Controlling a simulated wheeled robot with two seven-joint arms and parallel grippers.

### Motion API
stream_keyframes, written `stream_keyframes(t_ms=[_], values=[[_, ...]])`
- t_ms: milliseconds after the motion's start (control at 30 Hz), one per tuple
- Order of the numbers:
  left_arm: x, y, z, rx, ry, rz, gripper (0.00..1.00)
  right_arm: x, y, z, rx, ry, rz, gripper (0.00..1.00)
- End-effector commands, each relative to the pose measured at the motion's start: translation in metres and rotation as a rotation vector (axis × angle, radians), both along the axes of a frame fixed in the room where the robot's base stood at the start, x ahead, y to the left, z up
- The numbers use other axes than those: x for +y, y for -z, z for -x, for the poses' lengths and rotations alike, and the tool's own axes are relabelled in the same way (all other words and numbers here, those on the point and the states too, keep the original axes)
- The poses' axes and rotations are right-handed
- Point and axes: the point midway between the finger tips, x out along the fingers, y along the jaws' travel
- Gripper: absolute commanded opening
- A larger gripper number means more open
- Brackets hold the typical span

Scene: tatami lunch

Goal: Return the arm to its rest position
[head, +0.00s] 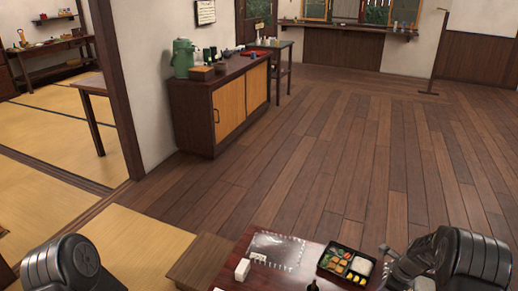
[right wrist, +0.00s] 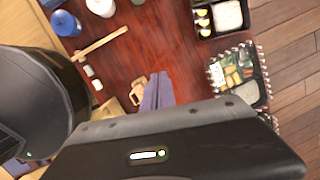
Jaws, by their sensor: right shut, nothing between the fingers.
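My right arm comes in at the lower right of the head view, beside the low red-brown table (head: 227,272). In the right wrist view my right gripper (right wrist: 157,92) is shut and empty, with its fingers over the tabletop. I cannot tell how high it is. My left arm shows only as a dark link at the lower left of the head view; its gripper is out of view.
An open bento box (head: 346,264) and a clear packet (head: 275,250) lie on the table. The plank floor (head: 330,150) beyond is clear.

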Motion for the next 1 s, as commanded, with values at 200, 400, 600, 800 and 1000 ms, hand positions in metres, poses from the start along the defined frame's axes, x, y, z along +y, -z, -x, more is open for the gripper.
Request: stream_keyframes(t_ms=[200, 400, 600, 800, 1000], values=[[0.000, 0.000, 0.001, 0.001, -0.001, -0.001, 0.28, -0.003, 0.014, 0.006, -0.044, -0.220, 0.107, 0.00], [0.000, 0.005, 0.001, 0.002, -0.002, -0.001, 0.28, 0.024, 0.050, 0.029, -0.070, -0.561, 0.215, 0.00], [0.000, 0.028, 0.001, 0.002, -0.002, -0.001, 0.28, 0.113, 0.113, 0.086, -0.125, -1.139, 0.306, 0.00], [0.001, 0.054, 0.001, 0.002, -0.002, -0.001, 0.28, 0.221, 0.151, 0.162, -0.249, -1.665, 0.321, 0.00], [0.001, 0.070, 0.001, 0.002, -0.002, -0.001, 0.28, 0.281, 0.159, 0.218, -0.340, -1.886, 0.276, 0.00]])
